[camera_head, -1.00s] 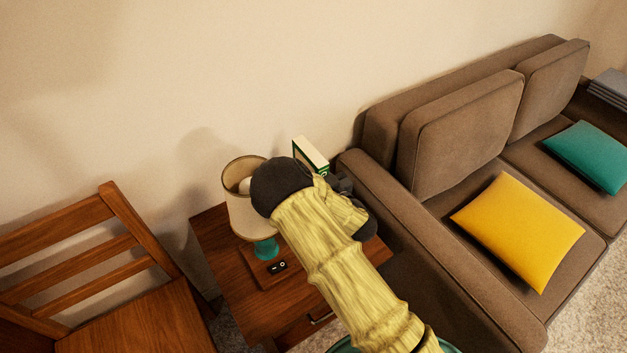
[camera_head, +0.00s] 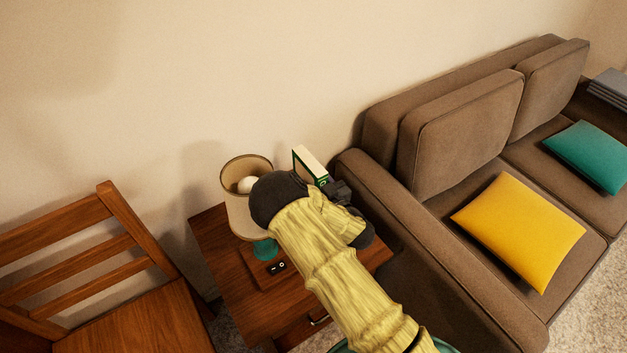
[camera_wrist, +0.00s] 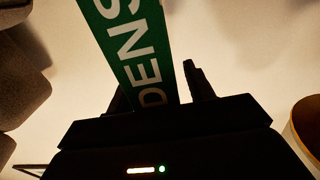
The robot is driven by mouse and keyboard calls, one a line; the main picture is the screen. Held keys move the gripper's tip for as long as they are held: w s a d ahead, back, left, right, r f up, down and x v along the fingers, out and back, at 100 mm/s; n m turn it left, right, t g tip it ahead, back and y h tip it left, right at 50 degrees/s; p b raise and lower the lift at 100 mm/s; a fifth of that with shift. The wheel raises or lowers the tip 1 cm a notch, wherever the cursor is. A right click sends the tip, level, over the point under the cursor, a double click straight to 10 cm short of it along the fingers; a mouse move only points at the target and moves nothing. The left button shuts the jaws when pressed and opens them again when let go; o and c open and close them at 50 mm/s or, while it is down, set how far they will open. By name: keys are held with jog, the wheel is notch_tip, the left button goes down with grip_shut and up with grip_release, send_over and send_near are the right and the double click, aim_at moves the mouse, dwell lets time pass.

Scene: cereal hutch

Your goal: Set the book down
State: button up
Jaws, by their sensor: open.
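The book (camera_head: 310,163) is green and white and stands upright at the back of the wooden side table (camera_head: 222,237), beside the lamp. Its lower part is hidden behind my arm, so I cannot tell in the head view whether it touches the tabletop. In the wrist view the book's green spine (camera_wrist: 132,45) with white letters rises between my fingers. My gripper (camera_wrist: 157,85) is open around the book, with a gap visible toward the right finger. My gripper (camera_head: 340,190) also shows partly in the head view, close to the book's right side.
A lamp (camera_head: 238,205) with a beige shade and teal base stands left of my wrist. A brown sofa (camera_head: 385,215) is close on the right, and a wooden chair (camera_head: 128,315) is at left.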

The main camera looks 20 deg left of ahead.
jog(key=shift+r, duration=0.1)
jog(key=b+v, duration=0.7)
jog(key=v, duration=0.5)
dwell(0.9)
